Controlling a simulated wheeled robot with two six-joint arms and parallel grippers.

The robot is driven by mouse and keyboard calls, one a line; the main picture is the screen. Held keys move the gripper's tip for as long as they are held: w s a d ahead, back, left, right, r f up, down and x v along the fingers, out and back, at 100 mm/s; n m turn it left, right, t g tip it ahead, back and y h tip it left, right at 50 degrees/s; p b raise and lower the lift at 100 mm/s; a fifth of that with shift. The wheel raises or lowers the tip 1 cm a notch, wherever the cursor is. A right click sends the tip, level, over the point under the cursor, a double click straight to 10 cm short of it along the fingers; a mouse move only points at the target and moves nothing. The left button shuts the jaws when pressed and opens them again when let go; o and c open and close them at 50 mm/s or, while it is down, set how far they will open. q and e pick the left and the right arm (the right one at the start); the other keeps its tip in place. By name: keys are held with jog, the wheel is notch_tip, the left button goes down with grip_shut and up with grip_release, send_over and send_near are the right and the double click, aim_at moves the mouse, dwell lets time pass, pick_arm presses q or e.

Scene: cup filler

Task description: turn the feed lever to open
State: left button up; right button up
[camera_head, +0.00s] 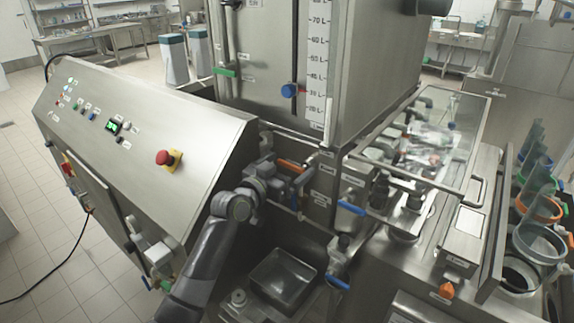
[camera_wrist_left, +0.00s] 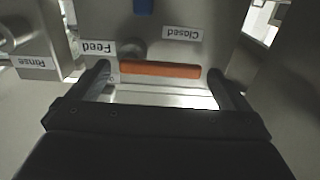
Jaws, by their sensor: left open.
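The feed lever (camera_head: 291,166) is an orange bar on the steel front of the filler, below the hopper. In the left wrist view, the lever (camera_wrist_left: 160,69) lies crosswise between my left gripper's fingers (camera_wrist_left: 158,80), with a gap at each end. A "Feed" label (camera_wrist_left: 98,48) is beside it and a "Closed" label (camera_wrist_left: 182,33) is near its other end. In the head view my left gripper (camera_head: 287,184) is open at the lever, coming from below left. Its contact with the lever cannot be told. My right gripper is not in view.
A control panel with a red stop button (camera_head: 163,158) stands to the left. Blue-handled valves (camera_head: 352,208) and a steel basin (camera_head: 282,278) are to the right and below. A "Rinse" label (camera_wrist_left: 34,63) shows in the wrist view. Cup stacks (camera_head: 540,208) stand far right.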

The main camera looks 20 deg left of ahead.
pick_arm(q)
jog(key=shift+w, duration=0.1)
jog(key=shift+c, duration=0.5)
jog(key=c, duration=1.3)
